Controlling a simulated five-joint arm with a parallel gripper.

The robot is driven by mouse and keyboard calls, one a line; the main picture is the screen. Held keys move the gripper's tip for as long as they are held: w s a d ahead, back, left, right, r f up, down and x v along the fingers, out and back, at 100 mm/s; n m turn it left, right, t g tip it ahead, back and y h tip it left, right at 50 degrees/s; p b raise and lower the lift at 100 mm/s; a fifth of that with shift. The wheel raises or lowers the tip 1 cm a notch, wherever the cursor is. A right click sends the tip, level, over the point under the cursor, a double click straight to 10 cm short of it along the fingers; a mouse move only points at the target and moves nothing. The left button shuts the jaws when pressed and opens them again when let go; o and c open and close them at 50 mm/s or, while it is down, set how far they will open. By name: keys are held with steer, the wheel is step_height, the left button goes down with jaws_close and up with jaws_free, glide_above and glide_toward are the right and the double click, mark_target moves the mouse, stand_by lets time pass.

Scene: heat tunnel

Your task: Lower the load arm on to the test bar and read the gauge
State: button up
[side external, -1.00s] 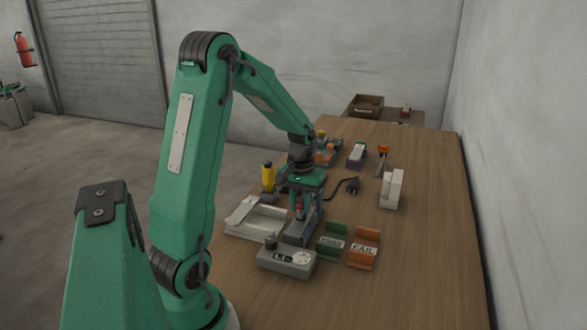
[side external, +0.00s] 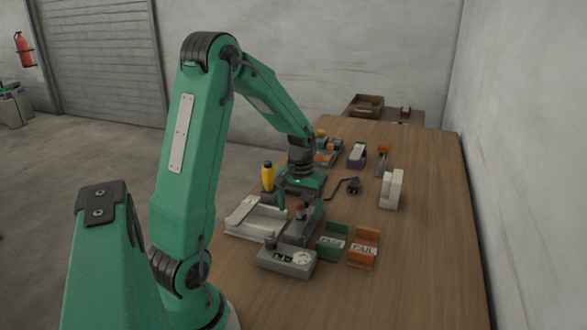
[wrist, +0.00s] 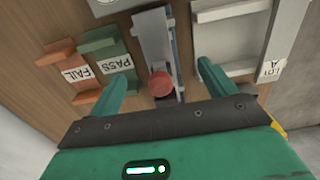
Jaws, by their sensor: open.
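The grey test fixture with its load arm (wrist: 155,40) stands upright in the wrist view, topped by a red knob (wrist: 160,84). The knob also shows in the side view (side external: 300,209), just under my gripper (side external: 300,202). In the wrist view my gripper (wrist: 160,72) is open, one finger on each side of the knob, with gaps on both sides. I see no contact with it. The grey gauge box (side external: 287,262) with a white round dial stands in front of the fixture; its reading is too small to tell. I cannot make out the test bar.
A green PASS bin (side external: 333,241) and an orange FAIL bin (side external: 364,250) stand right of the fixture. A pale tray (side external: 262,221) is at its left, with a yellow bottle (side external: 268,176) behind. A white block stand (side external: 392,189) is farther right.

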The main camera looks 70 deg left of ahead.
steer(key=shift+r, duration=0.1)
steer(key=shift+r, duration=3.4)
